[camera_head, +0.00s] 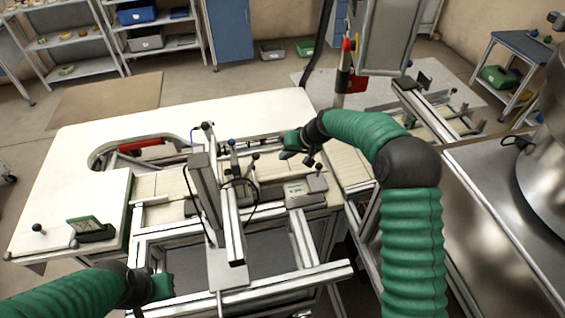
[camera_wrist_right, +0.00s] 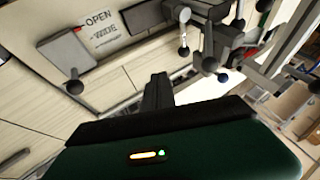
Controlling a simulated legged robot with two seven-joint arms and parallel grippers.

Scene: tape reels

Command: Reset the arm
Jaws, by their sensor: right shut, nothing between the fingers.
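My right arm (camera_head: 410,170), in a green sleeve, reaches in from the right and bends over the workbench. Its gripper (camera_head: 287,154) is above the wooden middle strip of the machine, near several black knobs. In the right wrist view the dark fingers of the right gripper (camera_wrist_right: 157,88) are together with nothing between them. My left arm (camera_head: 75,297) comes in at the lower left. Its gripper (camera_head: 165,287) is low beside the metal frame, small and partly dark, so its fingers cannot be made out.
A white worktop (camera_head: 90,140) spreads behind and to the left. A metal frame (camera_head: 270,285) with an upright post (camera_head: 205,190) stands in front. A plate marked "OPEN" (camera_wrist_right: 103,38) and black knobs are near the right gripper. A steel counter (camera_head: 500,190) is at the right.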

